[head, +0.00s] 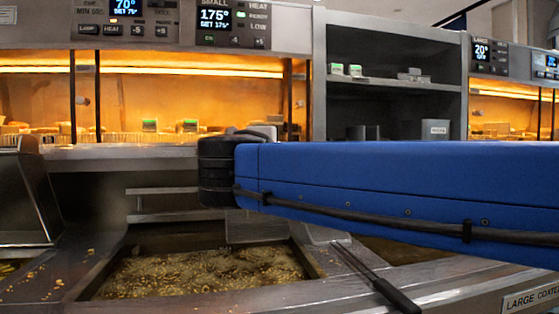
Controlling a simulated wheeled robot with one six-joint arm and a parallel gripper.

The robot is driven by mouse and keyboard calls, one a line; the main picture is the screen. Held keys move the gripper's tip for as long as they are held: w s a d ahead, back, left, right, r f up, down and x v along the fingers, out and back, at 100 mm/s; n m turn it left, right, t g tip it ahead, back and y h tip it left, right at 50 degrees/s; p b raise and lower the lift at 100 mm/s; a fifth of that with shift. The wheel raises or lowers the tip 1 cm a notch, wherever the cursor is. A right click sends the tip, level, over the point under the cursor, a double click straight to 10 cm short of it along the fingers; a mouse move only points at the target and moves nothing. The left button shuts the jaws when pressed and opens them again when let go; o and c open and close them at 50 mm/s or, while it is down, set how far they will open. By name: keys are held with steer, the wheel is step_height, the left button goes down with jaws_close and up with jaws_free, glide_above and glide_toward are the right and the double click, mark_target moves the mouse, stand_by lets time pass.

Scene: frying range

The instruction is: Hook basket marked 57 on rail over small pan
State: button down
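A pan of bubbling oil (205,275) with many golden bits in it lies low in the middle; a display reading SMALL 175° (214,16) is above it. Two horizontal metal bars, which look like a rail (160,191), run behind and above the oil; their right part is hidden behind my arm. I cannot make out a basket marked 57. My blue arm crosses the right half of the view, and my gripper does not show.
A long tool with a black handle (392,293) lies slanting across the pan's right edge. A tilted metal panel (27,195) stands at the left. Lit warming cabinets (180,95) and a dark shelf unit (390,45) are behind. A LARGE COATED label (530,299) is at bottom right.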

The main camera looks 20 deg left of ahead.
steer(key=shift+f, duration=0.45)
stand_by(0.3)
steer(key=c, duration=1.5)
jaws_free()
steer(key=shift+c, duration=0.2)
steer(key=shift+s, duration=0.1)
